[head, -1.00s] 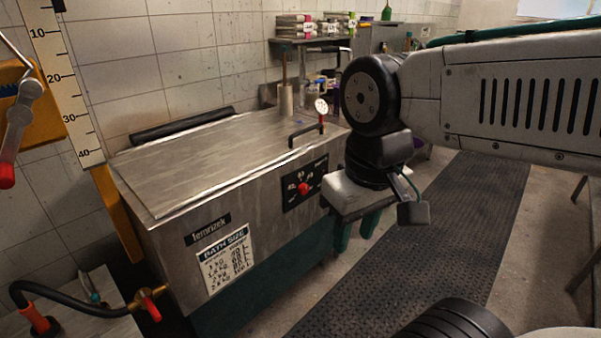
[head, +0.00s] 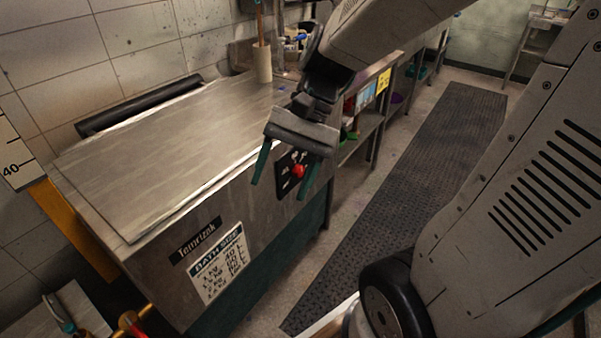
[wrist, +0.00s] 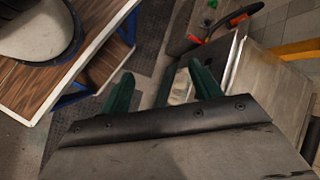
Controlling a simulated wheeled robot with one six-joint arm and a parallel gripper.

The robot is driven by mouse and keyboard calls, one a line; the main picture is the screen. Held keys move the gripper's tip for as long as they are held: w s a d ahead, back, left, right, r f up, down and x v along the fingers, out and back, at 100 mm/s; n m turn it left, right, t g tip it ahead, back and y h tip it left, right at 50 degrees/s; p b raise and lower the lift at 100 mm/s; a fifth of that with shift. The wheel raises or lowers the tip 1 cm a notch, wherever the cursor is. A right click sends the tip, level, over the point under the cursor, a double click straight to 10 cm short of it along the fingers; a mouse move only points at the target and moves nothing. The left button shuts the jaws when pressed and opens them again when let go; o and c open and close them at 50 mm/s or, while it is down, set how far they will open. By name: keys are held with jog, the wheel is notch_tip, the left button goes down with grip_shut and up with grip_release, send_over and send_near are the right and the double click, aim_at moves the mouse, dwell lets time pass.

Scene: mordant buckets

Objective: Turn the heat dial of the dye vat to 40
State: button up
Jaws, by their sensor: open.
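The dye vat (head: 150,160) is a steel box with a closed flat lid, standing against the tiled wall in the head view. Its heat dial (head: 298,171) is a red knob on a black panel (head: 284,184) on the front face. The numbers around it are too small to read. In the wrist view the gripper (wrist: 160,88) also shows open, with the vat's steel edge (wrist: 250,75) to the right.
A bath size label (head: 217,262) is on the vat front. A ribbed dark mat (head: 410,190) covers the free floor to the right. A shelf with items (head: 365,100) stands beyond the vat. A wood-topped table (wrist: 60,85) is at left in the wrist view.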

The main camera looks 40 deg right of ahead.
jog(key=w+d+f+m+t+y, duration=0.4)
jog(key=w+f+m, duration=0.1)
jog(key=w+m, duration=0.25)
jog(key=w+d+f+m+t+y, duration=0.3)
jog(key=w+d+f+m+y, duration=0.15)
jog(key=w+m, duration=0.35)
jog(key=m+t+h, duration=0.9)
jog(key=m+t, duration=0.3)
jog(key=m, duration=0.4)
send_near(301, 173)
jog(key=x, duration=0.9)
jog(key=shift+w, duration=0.1)
jog(key=c, duration=1)
